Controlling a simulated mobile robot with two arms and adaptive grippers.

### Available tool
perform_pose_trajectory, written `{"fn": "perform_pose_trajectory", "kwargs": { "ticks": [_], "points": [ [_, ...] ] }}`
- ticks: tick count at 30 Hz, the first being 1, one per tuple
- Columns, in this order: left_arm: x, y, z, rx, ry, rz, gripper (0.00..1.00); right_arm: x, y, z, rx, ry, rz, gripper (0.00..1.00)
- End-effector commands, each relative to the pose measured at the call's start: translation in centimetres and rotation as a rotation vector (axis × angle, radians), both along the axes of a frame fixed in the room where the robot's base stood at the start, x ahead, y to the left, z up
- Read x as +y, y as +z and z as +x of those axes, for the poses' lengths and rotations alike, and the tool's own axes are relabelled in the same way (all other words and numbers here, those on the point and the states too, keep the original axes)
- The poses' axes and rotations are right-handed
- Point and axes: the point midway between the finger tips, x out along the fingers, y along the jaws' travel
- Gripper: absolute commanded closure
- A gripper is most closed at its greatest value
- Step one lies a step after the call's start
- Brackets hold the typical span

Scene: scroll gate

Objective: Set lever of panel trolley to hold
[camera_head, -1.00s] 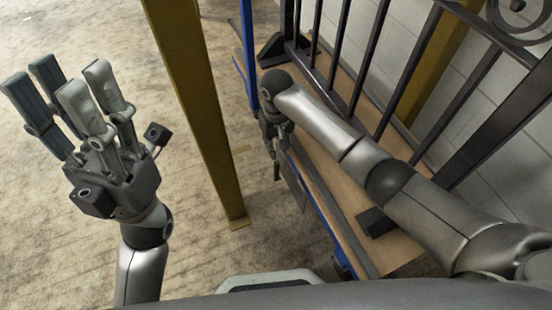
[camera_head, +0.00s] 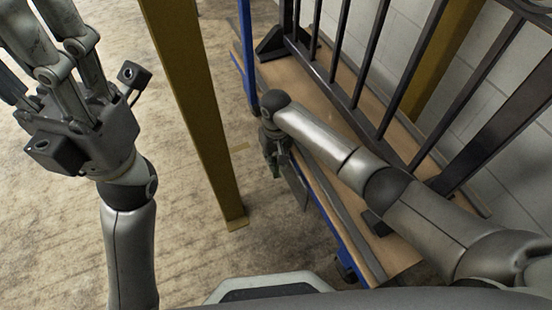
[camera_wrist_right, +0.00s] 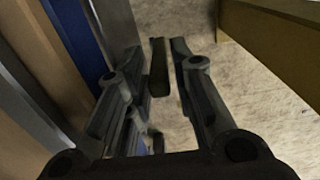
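The panel trolley (camera_head: 400,255) is a low deck with a wooden top and blue side rail, right of centre in the head view. No lever can be made out for certain. My right gripper (camera_head: 275,160) points down beside the trolley's blue edge, largely hidden by its own wrist. In the right wrist view its fingers (camera_wrist_right: 158,50) are apart, with floor showing between them. A dark upright piece stands between them; I cannot tell whether it is a finger or the lever. My left gripper (camera_head: 45,40) is open and empty at upper left, its fingertips partly cut off.
A dark barred gate panel (camera_head: 365,105) stands on the trolley. A yellow post (camera_head: 195,110) rises between my two arms, and a blue upright (camera_head: 246,50) stands at the trolley's far end. A block wall (camera_head: 505,150) is behind. Open floor lies left of the trolley.

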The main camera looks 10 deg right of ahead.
Motion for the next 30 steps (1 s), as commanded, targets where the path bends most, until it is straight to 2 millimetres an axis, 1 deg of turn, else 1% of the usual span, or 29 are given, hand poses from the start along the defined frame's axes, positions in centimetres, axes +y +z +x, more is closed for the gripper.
{"fn": "perform_pose_trajectory", "kwargs": {
  "ticks": [1, 6, 14, 18, 21, 23, 30],
  "points": [
    [0.0, 0.0, 0.0, 0.000, 0.000, 0.000, 0.59, 0.0, 0.0, 0.0, 0.000, 0.000, 0.000, 0.78],
    [0.0, 0.0, 0.0, 0.000, 0.000, 0.000, 0.59, 0.0, 0.0, 0.0, 0.000, 0.000, 0.000, 1.00],
    [0.0, 0.0, 0.0, -0.001, -0.001, 0.000, 0.59, 0.0, 0.0, 0.0, 0.000, 0.000, 0.000, 1.00],
    [0.0, 0.6, -0.2, -0.007, -0.002, -0.002, 0.59, -0.1, 0.2, -0.1, -0.007, -0.001, 0.002, 1.00],
    [0.1, -0.3, 0.4, 0.049, -0.002, -0.003, 0.59, -0.1, 0.4, -0.3, -0.023, -0.003, 0.007, 1.00],
    [0.2, -0.6, 0.5, 0.072, -0.003, -0.004, 0.59, -0.2, 0.4, -0.4, -0.036, -0.004, 0.013, 1.00],
    [0.4, -1.6, 0.3, 0.157, -0.008, -0.013, 0.59, -0.4, 0.4, -1.0, -0.095, -0.004, 0.032, 1.00]
  ]
}}
